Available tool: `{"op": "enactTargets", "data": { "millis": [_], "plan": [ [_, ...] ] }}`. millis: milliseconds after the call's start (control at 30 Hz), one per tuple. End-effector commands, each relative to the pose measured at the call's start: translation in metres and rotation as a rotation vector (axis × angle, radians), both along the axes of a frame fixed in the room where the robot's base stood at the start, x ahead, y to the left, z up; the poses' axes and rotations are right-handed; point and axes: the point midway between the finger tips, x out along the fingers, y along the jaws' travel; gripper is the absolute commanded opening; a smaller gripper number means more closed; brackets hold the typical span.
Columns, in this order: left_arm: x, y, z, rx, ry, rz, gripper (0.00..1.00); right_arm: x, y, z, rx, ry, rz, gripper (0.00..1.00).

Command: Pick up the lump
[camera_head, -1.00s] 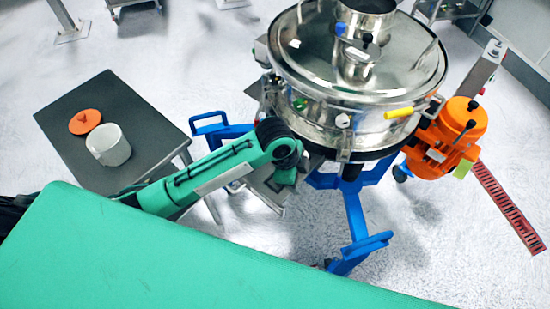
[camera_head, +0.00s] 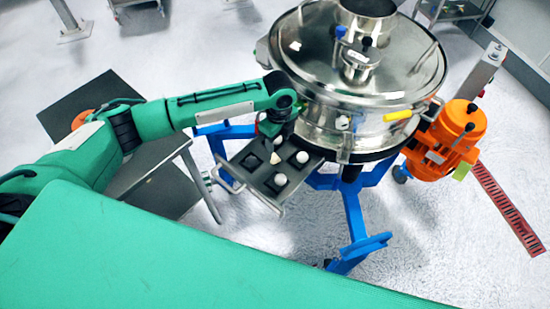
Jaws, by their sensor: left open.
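A dark tray with square pockets (camera_head: 262,181) sticks out from the front left of the steel sifter. Pale lumps sit in it: a white round one at the right (camera_head: 302,157), another near the front (camera_head: 280,179), and a smaller cream one in the middle (camera_head: 275,158). A further small pale spot by the gripper is too small to make out. My left gripper (camera_head: 276,133) is open and points down over the tray's back part, close to the lumps. Its fingertips are small and partly hidden by the wrist. My right gripper is not in view.
The steel sifter (camera_head: 345,75) on its blue wheeled frame (camera_head: 352,205) stands just behind the tray, with an orange motor (camera_head: 455,140) at right. A grey side table (camera_head: 75,95) with an orange lid (camera_head: 82,119) lies left, partly behind my arm.

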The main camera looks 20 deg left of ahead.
Motion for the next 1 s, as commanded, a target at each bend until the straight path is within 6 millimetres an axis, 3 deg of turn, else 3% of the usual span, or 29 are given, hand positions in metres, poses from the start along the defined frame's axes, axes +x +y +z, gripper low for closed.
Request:
{"op": "enactTargets", "data": {
  "millis": [133,433,700,1000],
  "plan": [
    [-0.001,-0.001,-0.025,0.0,0.002,0.0,0.53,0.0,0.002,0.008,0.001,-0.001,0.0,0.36],
    [-0.001,0.002,-0.049,0.0,0.001,0.0,0.53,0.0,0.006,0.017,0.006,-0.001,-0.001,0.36],
    [0.0,0.006,-0.086,0.0,0.001,-0.001,0.53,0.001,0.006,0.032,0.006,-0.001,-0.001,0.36],
    [0.001,0.006,-0.094,0.0,-0.001,-0.001,0.53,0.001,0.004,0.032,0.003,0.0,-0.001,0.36]
  ]
}}
